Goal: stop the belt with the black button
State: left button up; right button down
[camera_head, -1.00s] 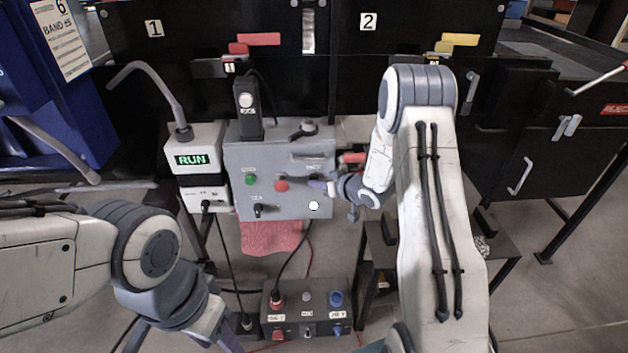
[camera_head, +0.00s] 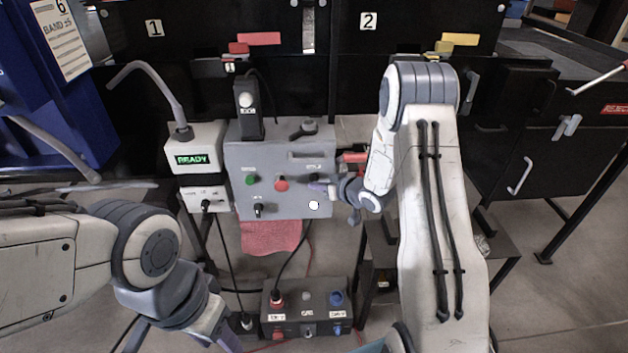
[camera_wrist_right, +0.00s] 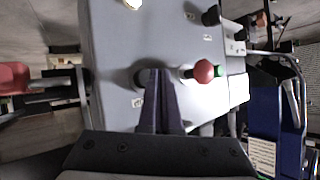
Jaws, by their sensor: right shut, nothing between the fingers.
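The grey control box (camera_head: 290,207) stands in the middle of the head view. On its front are a green button (camera_head: 252,180), a red button (camera_head: 281,183) and the black button (camera_head: 313,178) at the right. My right gripper (camera_head: 319,187) is shut and empty, its tips just below and right of the black button. In the right wrist view the closed fingers (camera_wrist_right: 160,78) partly cover the black button (camera_wrist_right: 140,77); I cannot tell whether they touch it.
A black knob (camera_head: 258,210) sits below the green button. A black lever (camera_head: 303,131) is on top of the box. A second button box (camera_head: 308,315) stands lower down. A pink cloth (camera_head: 270,237) hangs under the grey box.

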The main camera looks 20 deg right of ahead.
jog(key=shift+s, duration=0.15)
jog(key=s, duration=0.2)
jog(key=s+a, duration=0.1)
jog(key=s, duration=0.1)
jog(key=shift+s+a, duration=0.2)
jog(key=shift+s, duration=0.2)
dwell(0.7)
